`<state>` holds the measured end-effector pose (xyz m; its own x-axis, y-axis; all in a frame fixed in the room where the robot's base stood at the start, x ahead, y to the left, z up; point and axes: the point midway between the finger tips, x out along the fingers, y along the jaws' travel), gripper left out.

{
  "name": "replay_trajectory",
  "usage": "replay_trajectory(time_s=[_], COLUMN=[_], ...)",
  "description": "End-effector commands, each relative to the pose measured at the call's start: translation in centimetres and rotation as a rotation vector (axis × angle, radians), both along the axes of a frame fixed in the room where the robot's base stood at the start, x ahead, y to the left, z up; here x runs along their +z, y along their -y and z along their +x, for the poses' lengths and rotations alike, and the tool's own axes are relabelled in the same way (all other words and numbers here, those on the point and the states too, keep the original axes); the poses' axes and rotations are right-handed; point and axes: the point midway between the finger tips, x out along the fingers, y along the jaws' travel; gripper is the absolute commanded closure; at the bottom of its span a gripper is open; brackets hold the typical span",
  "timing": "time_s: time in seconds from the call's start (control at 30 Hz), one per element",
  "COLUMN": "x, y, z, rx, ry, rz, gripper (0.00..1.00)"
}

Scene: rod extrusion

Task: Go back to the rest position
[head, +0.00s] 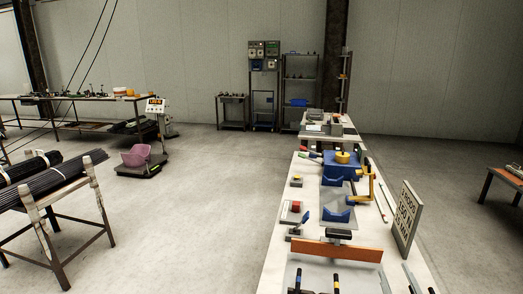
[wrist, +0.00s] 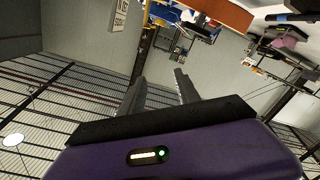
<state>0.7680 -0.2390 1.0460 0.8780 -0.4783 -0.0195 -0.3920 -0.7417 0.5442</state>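My gripper (wrist: 160,76) shows in the wrist view with its two grey fingers apart and nothing between them. It points out into the room, away from any surface near it, and the wrist picture is strongly tilted. The gripper and arm do not show in the head view. The long workbench (head: 277,262) runs away from me at the right of the head view.
On the bench are a blue vise-like device (head: 341,166), an orange bar (head: 337,250) and an upright sign (head: 407,219). A rack of dark rods (head: 62,183) stands at left. Floor between is clear.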

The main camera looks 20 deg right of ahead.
Motion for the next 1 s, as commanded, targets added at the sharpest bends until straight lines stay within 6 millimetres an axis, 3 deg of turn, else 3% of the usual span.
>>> replay_trajectory(time_s=[0.2, 0.5, 0.8, 1.0], x=[-1.4, -2.0, -2.9, -4.7], y=[-8.7, -17.8, -22.8, -24.0], z=[-5.5, -15.4, -25.0, -29.0], rx=[0.242, 0.441, 0.452, 0.414], ry=[0.076, 0.126, 0.035, -0.070], rz=[0.082, 0.311, 0.548, 0.613], gripper=[0.61, 0.61, 0.61, 0.61])
